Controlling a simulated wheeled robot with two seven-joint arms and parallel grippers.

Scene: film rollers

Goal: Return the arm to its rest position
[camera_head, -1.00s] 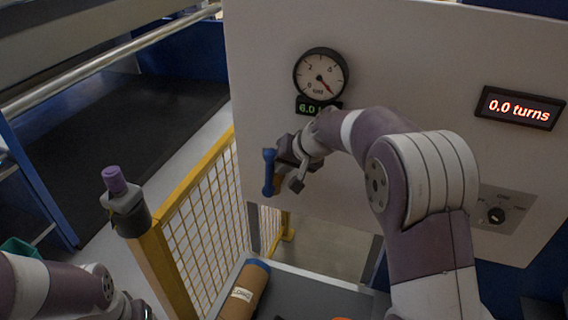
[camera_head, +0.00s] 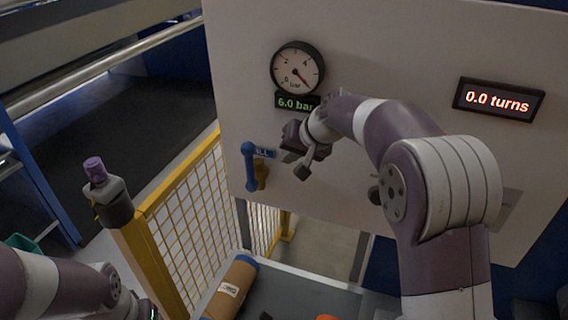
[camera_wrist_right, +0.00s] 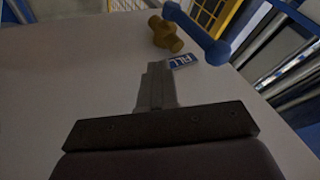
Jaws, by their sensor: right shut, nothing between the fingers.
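My right arm (camera_head: 430,180) reaches in from the lower right across the pale panel. Its gripper (camera_head: 290,150) is shut and empty, in front of the panel, just right of the blue valve handle (camera_head: 250,166). In the right wrist view the shut fingers (camera_wrist_right: 156,85) point towards the panel, with the blue handle (camera_wrist_right: 196,34) and its brass valve body (camera_wrist_right: 165,34) beyond, apart from them. My left arm (camera_head: 60,285) shows at the lower left; its gripper fingers are not in view.
The panel (camera_head: 400,60) carries a gauge (camera_head: 297,69), a "6.0 bar" readout (camera_head: 297,103), a "0.0 turns" display (camera_head: 498,99) and a FILL label (camera_head: 264,153). A yellow mesh fence (camera_head: 190,200), a post with a purple-topped device (camera_head: 105,190) and a brown roll (camera_head: 231,288) stand nearby.

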